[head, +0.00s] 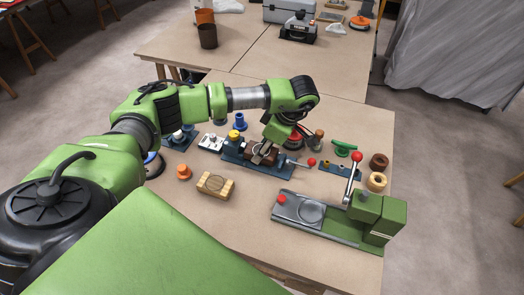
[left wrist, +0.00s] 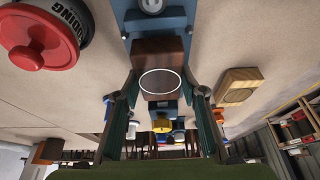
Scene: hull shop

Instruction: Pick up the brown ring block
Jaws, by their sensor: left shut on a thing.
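The brown ring block (left wrist: 158,68) is dark reddish brown with a pale ring outline on its face. In the left wrist view it sits between the two fingers of my left gripper (left wrist: 160,92), which is shut on it. In the head view the brown ring block (head: 261,150) is at the blue vise (head: 238,156), partly covered by my left gripper (head: 265,153), which reaches down from above. Whether the block is clear of the vise cannot be told.
A tan block with a ring (head: 215,186) lies in front of the vise. A green press with a red-knobbed lever (head: 377,212) stands at the right front. Brown (head: 378,161) and tan (head: 376,181) rings lie near the right edge. The front middle of the table is bare.

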